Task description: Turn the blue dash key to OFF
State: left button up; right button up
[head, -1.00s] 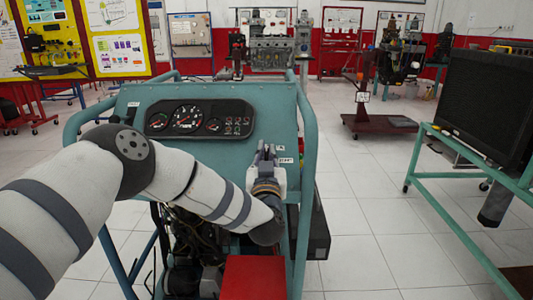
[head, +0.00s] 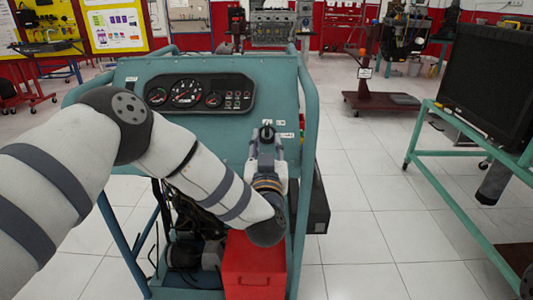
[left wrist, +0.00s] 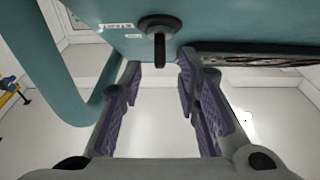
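The dash key shows in the left wrist view as a dark round switch with a narrow stem (left wrist: 160,48) on the teal panel (left wrist: 210,22); it looks near black there. The stem hangs toward the gap between the fingers of my left gripper (left wrist: 158,78). The fingers, with purple ridged pads, are spread on either side and do not touch the stem. In the head view my left gripper (head: 267,150) is in front of the right part of the teal panel (head: 225,130), below small white labels (head: 280,122). My right gripper is out of view.
Dash gauges (head: 186,92) sit left of the key area. A teal tube frame (head: 309,110) runs along the panel's right side. A red box (head: 253,268) is below my left wrist. A radiator on a green stand (head: 425,150) is at right, with clear floor between.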

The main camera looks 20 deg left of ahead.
pick_arm(q)
jog(key=s+d+f+m+g+h+p, duration=0.3)
jog(key=s+f+g+h, duration=0.6)
jog(key=s+f, duration=1.8)
jog(key=s+a+g+y, duration=0.1)
jog(key=s+g, duration=0.3)
jog(key=s, duration=0.5)
jog(key=s+a+g+y, duration=0.1)
jog(key=s+a+g, duration=0.3)
jog(key=s, duration=0.6)
jog(key=s+a+f+g+y, duration=0.1)
jog(key=s+g, duration=0.3)
jog(key=s, duration=0.6)
jog(key=shift+a, duration=0.75)
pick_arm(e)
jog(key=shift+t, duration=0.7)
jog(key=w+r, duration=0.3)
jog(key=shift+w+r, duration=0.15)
pick_arm(q)
jog(key=shift+s, duration=0.1)
